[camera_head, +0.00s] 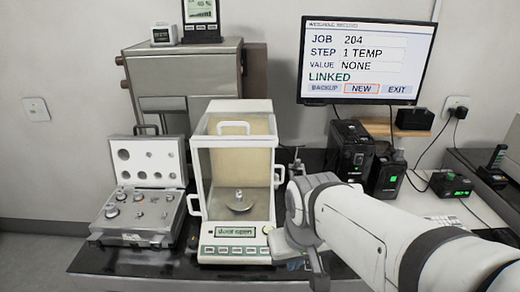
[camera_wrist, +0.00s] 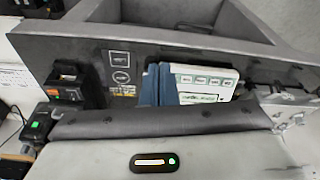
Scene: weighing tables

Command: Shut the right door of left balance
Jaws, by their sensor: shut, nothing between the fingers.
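The left balance (camera_head: 236,257) stands on the dark table in the head view, with a glass draft shield above its keypad. The right door's handle (camera_head: 279,175) shows at its right side, farther back than the left door's handle (camera_head: 194,204), so the right door looks slid back, partly open. A small metal weight seems to sit on the pan (camera_head: 240,207). My gripper (camera_wrist: 158,82) shows two blue fingers together, empty, in the wrist view. Beside them is the balance's keypad front (camera_wrist: 207,80). In the head view my arm hides the fingers, right of the balance.
An open weight case (camera_head: 147,205) stands left of the balance. Black devices (camera_head: 350,150) stand behind my arm, and a green-lit device (camera_head: 450,185) is farther right. A monitor (camera_head: 367,60) hangs on the wall. A metal cabinet (camera_head: 185,75) stands behind.

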